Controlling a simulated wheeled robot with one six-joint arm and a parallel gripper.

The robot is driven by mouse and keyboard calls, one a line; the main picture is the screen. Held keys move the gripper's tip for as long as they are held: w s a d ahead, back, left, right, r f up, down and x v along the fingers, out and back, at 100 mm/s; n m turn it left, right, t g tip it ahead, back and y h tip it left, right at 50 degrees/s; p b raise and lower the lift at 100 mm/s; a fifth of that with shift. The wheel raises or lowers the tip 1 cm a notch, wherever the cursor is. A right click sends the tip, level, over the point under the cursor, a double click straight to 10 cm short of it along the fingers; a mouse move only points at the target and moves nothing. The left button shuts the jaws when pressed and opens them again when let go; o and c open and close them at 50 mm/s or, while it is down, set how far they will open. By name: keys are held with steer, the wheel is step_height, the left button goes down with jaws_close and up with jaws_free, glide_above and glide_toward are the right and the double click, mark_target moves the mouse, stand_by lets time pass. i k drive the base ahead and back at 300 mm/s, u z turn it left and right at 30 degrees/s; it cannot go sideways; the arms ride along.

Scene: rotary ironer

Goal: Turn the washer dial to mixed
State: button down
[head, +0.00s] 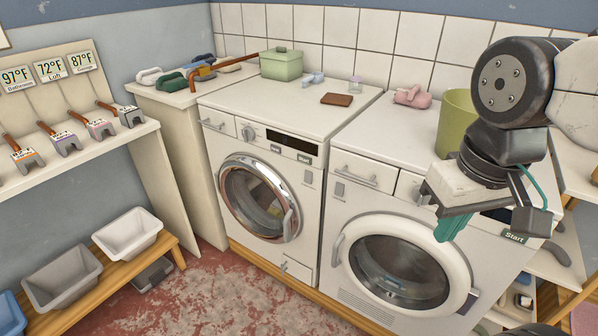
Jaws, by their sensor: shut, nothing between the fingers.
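Two white front-loading machines stand side by side. The left machine (285,180) has a chrome door ring, a round dial (248,133) left of a dark display (289,143), and cloth showing behind its door glass. The right machine (340,215) has a white door ring, a dark display partly covered by my arm, and a "Start" label (514,237). I cannot tell which is the washer, or read any dial setting. My gripper (450,228), with teal fingers, is shut and empty in front of the right machine's upper panel. It hides part of that panel, perhaps a dial.
A green lidded box (282,64), a brown block (336,100), a pink item (412,96) and a green bin (456,115) stand on the machine tops. Grey and white tubs (128,232) sit on a low bench at left. The floor before the left machine is clear.

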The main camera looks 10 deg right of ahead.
mark_target(248, 133)
steer(key=u, duration=0.7)
steer(key=i, duration=1.1)
steer(key=z, duration=0.4)
